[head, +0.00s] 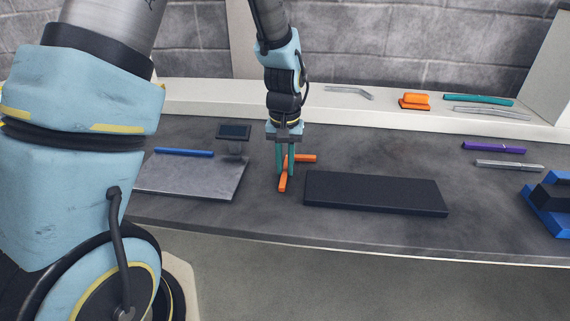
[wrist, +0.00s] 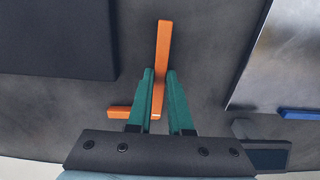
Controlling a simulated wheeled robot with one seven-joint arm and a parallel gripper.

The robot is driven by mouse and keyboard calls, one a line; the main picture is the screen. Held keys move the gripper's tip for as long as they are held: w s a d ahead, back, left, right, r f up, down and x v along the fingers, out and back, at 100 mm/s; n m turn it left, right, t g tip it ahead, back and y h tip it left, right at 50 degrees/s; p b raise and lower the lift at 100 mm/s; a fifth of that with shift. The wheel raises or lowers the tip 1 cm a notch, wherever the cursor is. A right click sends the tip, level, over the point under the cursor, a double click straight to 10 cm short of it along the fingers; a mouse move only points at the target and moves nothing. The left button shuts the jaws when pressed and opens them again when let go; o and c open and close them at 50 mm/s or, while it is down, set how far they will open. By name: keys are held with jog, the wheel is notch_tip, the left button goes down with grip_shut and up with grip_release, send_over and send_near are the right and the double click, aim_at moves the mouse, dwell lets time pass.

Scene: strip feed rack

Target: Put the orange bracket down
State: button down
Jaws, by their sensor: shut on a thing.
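The orange bracket (head: 304,158) is an angled piece with two arms, seen in the head view between the grey plate and the black block. It also shows in the wrist view (wrist: 163,45), its long arm pointing away from the gripper and its short arm (wrist: 120,112) to the left. My gripper (head: 285,172) points down with its green fingers shut on the bracket. In the wrist view the fingertips (wrist: 160,76) sit on either side of the long arm. I cannot tell whether the bracket touches the table.
A black block (head: 375,192) lies close on the right, and a grey metal plate (head: 195,176) on the left. A blue bar (head: 184,152) and a small dark display (head: 234,131) are behind the plate. A purple bar (head: 494,147), metal bar (head: 509,165) and blue fixture (head: 545,212) stand far right.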

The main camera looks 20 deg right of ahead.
aim_at(285, 170)
jog(key=shift+f, duration=0.1)
jog(key=c, duration=0.8)
grip_release()
jog(key=shift+c, duration=0.2)
notch_tip(285, 170, up, 12)
jog(key=b, duration=0.2)
jog(key=w+a+f+n, duration=0.1)
jog(key=w+a+n, duration=0.1)
jog(key=a, duration=1.3)
jog(key=shift+w+a+f+n+t, duration=0.2)
jog(key=shift+a+n+t, duration=0.1)
jog(key=shift+a+t, duration=0.1)
jog(key=shift+o, duration=0.2)
jog(key=s+a+f+n, duration=0.2)
jog(key=s+a, duration=0.2)
jog(key=a, duration=0.7)
jog(key=shift+a+t, duration=0.35)
jog(key=shift+t, duration=0.05)
jog(key=shift+o, duration=0.3)
jog(key=shift+s+a, duration=0.15)
jog(key=shift+a, duration=0.2)
